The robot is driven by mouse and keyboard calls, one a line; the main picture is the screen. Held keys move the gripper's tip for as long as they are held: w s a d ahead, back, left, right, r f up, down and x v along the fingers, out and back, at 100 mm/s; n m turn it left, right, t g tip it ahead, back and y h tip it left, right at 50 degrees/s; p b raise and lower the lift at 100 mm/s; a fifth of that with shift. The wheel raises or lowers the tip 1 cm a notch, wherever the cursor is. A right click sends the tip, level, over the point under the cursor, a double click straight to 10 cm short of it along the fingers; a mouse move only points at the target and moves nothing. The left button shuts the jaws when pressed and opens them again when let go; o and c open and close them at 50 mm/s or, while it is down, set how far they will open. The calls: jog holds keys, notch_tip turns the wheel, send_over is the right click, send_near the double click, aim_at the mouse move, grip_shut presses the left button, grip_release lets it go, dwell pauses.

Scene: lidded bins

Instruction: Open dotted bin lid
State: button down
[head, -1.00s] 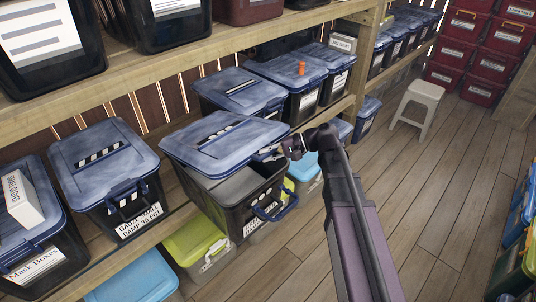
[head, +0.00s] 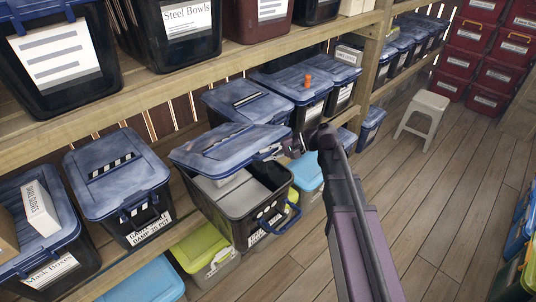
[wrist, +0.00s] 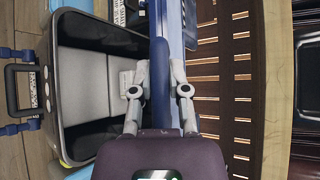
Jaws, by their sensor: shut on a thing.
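The bin (head: 231,216) is dark with a blue lid (head: 215,153) and pale marks on its front. It stands pulled forward on the lower shelf. The lid is raised and tilted, its right edge higher, leaving a wide gap above the bin. My gripper (head: 286,149) is shut on the lid's right edge. In the wrist view, my gripper (wrist: 158,85) pinches the lid (wrist: 176,65), seen nearly edge-on. The open bin (wrist: 70,131) lies to the left with a grey interior. A blue handle (head: 287,221) hangs on its front. The lid's dark strip is seen at a steep angle.
A striped-label bin (head: 117,195) stands left, close by. Another closed bin (head: 246,105) stands behind. The upper shelf (head: 215,65) runs above the lid. A lime bin (head: 200,248) sits below. A white stool (head: 423,112) stands on the open floor at right.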

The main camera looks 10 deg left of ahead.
jog(key=c, duration=0.6)
grip_release()
jog(key=shift+f, duration=0.1)
